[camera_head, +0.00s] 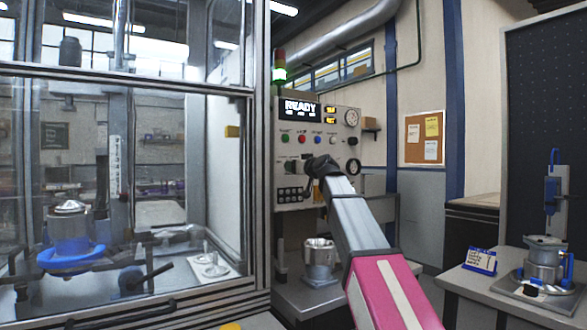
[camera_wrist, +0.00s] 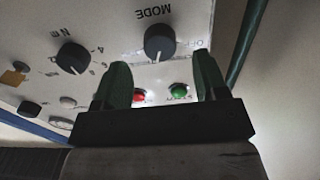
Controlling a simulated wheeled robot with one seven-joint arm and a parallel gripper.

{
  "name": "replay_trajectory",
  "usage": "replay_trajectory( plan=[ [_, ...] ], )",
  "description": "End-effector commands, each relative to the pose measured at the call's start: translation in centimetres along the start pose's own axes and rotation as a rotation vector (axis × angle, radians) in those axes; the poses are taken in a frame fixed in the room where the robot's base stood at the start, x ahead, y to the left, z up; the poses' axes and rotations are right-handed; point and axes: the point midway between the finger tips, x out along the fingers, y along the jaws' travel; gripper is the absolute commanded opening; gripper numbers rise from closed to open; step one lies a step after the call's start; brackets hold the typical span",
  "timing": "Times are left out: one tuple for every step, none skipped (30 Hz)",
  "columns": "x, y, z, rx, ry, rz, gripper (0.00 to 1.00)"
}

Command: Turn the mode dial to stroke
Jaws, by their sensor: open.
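The mode dial (camera_wrist: 159,42) is a dark round knob under the upside-down word MODE on the pale panel in the wrist view. A pale mark shows at its lower edge. Small lettering beside it is partly hidden by a finger, and I cannot read a stroke label. My gripper (camera_wrist: 161,60) is open, with one dark finger on each side below the dial; the space between them is empty and the dial looks clear of both. In the head view my gripper (camera_head: 318,166) is in front of the control panel (camera_head: 345,125) and hides part of it, so I cannot pick out the mode dial there.
A second numbered dial (camera_wrist: 72,57) is left of the mode dial. A red button (camera_wrist: 139,97) and a green button (camera_wrist: 180,91) show between my fingers. A glass enclosure (camera_head: 262,130) stands left of the panel. A metal housing (camera_head: 319,262) sits below it.

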Motion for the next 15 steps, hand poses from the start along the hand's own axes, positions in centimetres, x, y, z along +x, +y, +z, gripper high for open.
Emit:
replay_trajectory(
  plan=[
    [-1.4, -0.1, 0.2, 0.0, 0.001, 0.002, 0.66],
    [-2.0, -0.1, 0.2, 0.0, 0.001, 0.002, 0.66],
    [-2.8, -0.1, 0.1, -0.001, 0.002, 0.003, 0.66],
    [-3.4, -0.1, 0.1, -0.001, 0.002, 0.002, 0.66],
    [-3.9, -0.1, 0.1, -0.001, 0.001, 0.002, 0.66],
    [-4.6, -0.1, 0.1, -0.001, 0.001, 0.001, 0.66],
    [-5.1, -0.1, 0.1, 0.0, 0.001, 0.001, 0.66],
    [-5.5, -0.1, 0.1, 0.0, 0.001, 0.001, 0.66],
    [-6.0, -0.1, 0.1, 0.0, 0.001, 0.001, 0.66],
    [-6.3, 0.0, 0.1, 0.0, 0.001, 0.001, 0.66],
    [-6.5, 0.0, 0.1, 0.001, 0.001, 0.001, 0.66],
    [-6.8, 0.0, 0.1, 0.001, 0.001, 0.001, 0.66],
    [-6.8, 0.0, 0.1, 0.001, 0.001, 0.001, 0.66],
    [-6.9, 0.0, 0.1, 0.001, 0.0, 0.0, 0.66],
    [-6.9, 0.0, 0.1, 0.001, 0.0, 0.0, 0.66]
  ],
)
